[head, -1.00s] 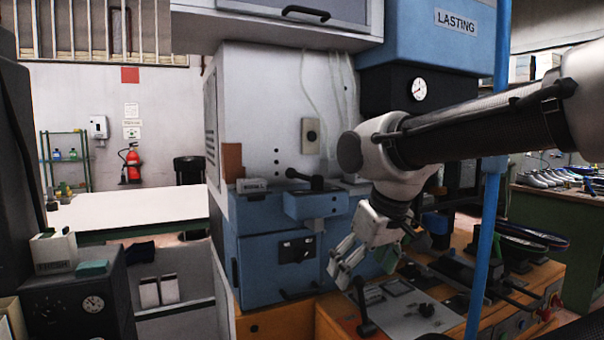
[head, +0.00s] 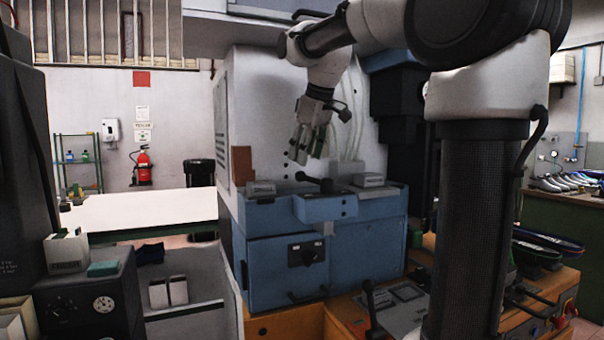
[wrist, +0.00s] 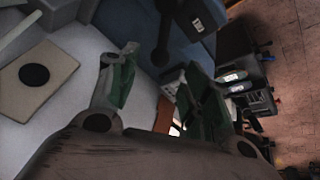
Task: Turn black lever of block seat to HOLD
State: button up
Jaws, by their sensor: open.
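The black lever (head: 314,183) lies on top of a blue block (head: 325,207) that juts from the machine's front. Its arm points to the left and slightly back, with a ball at the end. My gripper (head: 308,153) is open and empty, pointing down above the lever, apart from it in the head view. In the wrist view my gripper (wrist: 157,92) shows two spread fingers with green pads. A black rod with a rounded end (wrist: 163,38), likely the lever, shows beyond them. I cannot read any HOLD marking.
Another black lever (head: 371,302) stands on the orange bench. The white machine wall (head: 268,120) is close behind my gripper.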

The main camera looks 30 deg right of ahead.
aim_at(302, 172)
jog(key=x, duration=0.6)
jog(key=shift+w+f, duration=0.1)
jog(key=shift+f, duration=0.2)
jog(key=shift+c, duration=0.5)
grip_shut()
